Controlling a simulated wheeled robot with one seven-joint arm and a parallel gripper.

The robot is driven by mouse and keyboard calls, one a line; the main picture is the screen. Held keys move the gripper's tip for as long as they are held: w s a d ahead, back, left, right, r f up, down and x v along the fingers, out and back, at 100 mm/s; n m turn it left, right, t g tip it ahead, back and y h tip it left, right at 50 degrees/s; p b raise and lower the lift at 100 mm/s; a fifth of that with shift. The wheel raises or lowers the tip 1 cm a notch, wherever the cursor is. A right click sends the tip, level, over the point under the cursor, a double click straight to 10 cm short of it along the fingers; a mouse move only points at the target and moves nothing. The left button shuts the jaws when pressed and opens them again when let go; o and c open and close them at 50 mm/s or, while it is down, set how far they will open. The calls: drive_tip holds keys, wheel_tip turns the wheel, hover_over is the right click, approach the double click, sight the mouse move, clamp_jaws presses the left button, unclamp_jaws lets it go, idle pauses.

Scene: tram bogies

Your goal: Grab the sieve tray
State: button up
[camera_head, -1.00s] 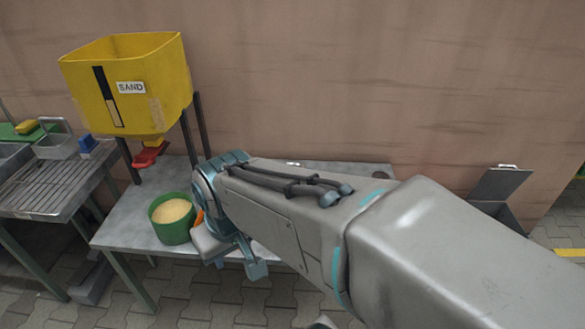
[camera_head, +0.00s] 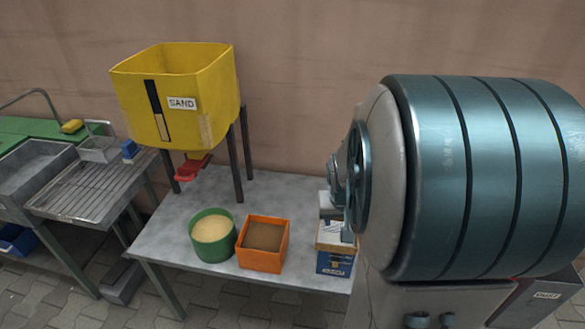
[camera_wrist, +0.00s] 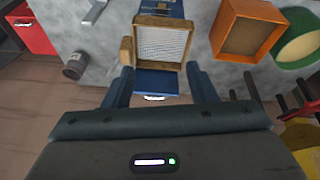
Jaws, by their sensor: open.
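The sieve tray (camera_wrist: 161,40) is a square wooden frame with pale mesh, seen in the wrist view. It seems to rest on a blue box (camera_wrist: 157,83), which also shows in the head view (camera_head: 335,262). A small wooden block (camera_wrist: 126,49) sticks out at the tray's left side. My gripper (camera_wrist: 160,68) is open, with one dark blue finger toward each side of the tray's near edge. I cannot tell whether the fingers touch it.
An orange box (camera_head: 263,243) and a green sand-filled tub (camera_head: 212,235) stand on the grey table (camera_head: 175,208), left of the blue box. A yellow SAND hopper (camera_head: 180,95) stands behind them. The wrist view shows a grey cup (camera_wrist: 75,66) and a red container (camera_wrist: 36,27).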

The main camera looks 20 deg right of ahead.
drive_tip(key=shift+m+t, duration=0.4)
drive_tip(key=shift+m, duration=0.5)
drive_tip(key=w+d+f+b, duration=0.1)
drive_tip(key=d+f, duration=0.2)
drive_tip(key=w+d+f+b, duration=0.1)
drive_tip(key=d+f, duration=0.2)
drive_tip(key=w+d+f+b, duration=0.1)
drive_tip(key=d+f+b, duration=0.1)
drive_tip(key=d+f, duration=0.1)
drive_tip(key=shift+w+d+f, duration=0.1)
drive_tip(key=shift+w+f, duration=0.05)
drive_tip(key=shift+f, duration=0.4)
drive_tip(key=shift+d+b+x, duration=0.25)
drive_tip(key=shift+b+x, duration=0.3)
drive_tip(key=shift+x, duration=0.8)
drive_tip(key=shift+d+b+x, duration=0.25)
drive_tip(key=shift+b+x, duration=0.3)
drive_tip(key=shift+x, duration=0.85)
drive_tip(key=shift+r, duration=0.15)
drive_tip(key=c, duration=1.1)
